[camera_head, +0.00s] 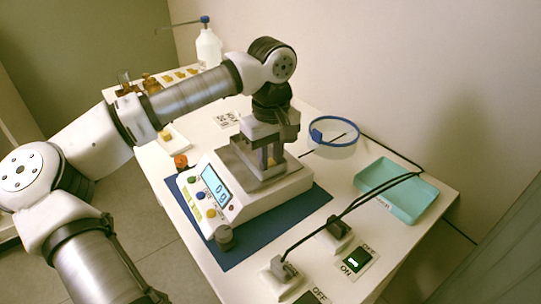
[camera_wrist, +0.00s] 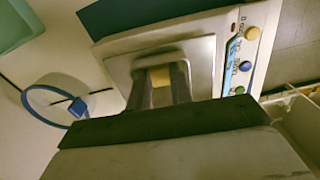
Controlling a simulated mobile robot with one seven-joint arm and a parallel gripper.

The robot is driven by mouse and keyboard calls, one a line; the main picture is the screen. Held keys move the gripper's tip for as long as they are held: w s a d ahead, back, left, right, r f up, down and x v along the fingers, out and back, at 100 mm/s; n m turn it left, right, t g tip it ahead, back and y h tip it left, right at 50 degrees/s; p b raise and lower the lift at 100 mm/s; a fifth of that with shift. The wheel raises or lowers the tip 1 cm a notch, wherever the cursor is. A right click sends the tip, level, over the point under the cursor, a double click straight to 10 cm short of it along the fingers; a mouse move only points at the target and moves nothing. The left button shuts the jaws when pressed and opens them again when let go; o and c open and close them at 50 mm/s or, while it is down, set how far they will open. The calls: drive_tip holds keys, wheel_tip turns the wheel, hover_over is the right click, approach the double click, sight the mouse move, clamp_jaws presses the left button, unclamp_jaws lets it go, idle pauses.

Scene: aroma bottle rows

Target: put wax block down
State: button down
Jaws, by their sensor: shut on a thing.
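My gripper (camera_head: 268,163) is over the steel pan (camera_head: 243,172) of a white scale (camera_head: 270,207), with its fingers pointing down. In the wrist view my gripper (camera_wrist: 162,92) is shut on the pale yellow wax block (camera_wrist: 161,77), which shows between the fingers above the pan (camera_wrist: 202,60). The fingers hide much of the block. I cannot tell whether its underside touches the pan. The scale's lit display (camera_head: 215,187) reads 0 g.
The scale stands on a blue mat (camera_head: 310,204). A blue ring (camera_head: 357,133) and a teal tray (camera_head: 408,205) lie to the right. Cables and switches are in front. A small white tray (camera_head: 181,147), amber bottles (camera_head: 152,84) and a white wash bottle (camera_head: 208,48) are farther back.

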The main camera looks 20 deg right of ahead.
sight(271, 163)
drive_tip(key=c, duration=1.5)
unclamp_jaws()
drive_tip(key=shift+c, duration=0.2)
wheel_tip(271, 163, up, 12)
drive_tip(key=p, duration=0.1)
drive_tip(key=shift+r, duration=0.2)
